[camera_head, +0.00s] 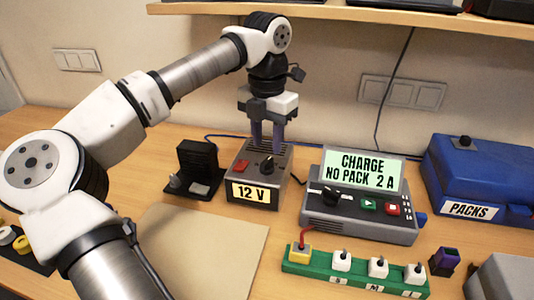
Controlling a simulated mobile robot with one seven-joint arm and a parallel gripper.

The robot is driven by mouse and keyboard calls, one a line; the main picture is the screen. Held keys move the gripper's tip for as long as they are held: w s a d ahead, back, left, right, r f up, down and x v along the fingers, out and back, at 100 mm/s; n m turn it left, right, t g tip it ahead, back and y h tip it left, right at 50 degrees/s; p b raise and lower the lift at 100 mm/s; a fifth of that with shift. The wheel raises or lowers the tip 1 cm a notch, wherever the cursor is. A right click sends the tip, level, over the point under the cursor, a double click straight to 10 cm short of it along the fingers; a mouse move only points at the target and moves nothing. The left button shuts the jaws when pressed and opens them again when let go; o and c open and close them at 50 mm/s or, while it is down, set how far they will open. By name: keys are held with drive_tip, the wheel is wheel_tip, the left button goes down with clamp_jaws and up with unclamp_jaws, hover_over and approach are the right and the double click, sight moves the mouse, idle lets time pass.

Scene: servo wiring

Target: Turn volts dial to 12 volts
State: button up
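The grey power box (257,183) stands on the table near the middle of the head view. Its front display (254,193) reads 12 V. A black dial knob (267,166) sits on its top, with a small red switch (241,167) to the left. My gripper (268,147) points down over the box. Its two purple fingers are apart, with a visible gap between them. The tips are just above or behind the knob, and nothing shows held between them. I cannot tell whether a finger touches the knob.
A charger (362,212) reading CHARGE NO PACK 2 A stands to the right, with a blue PACKS case (482,173) beyond. A black stand (197,160) is left of the box. A green strip (335,279) lies in front, beside a bare tan mat (205,250). A shelf (350,13) hangs above.

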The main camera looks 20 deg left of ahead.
sight(267, 161)
wheel_tip(267, 161, up, 8)
drive_tip(key=shift+f, duration=0.25)
drive_tip(key=shift+f, duration=0.1)
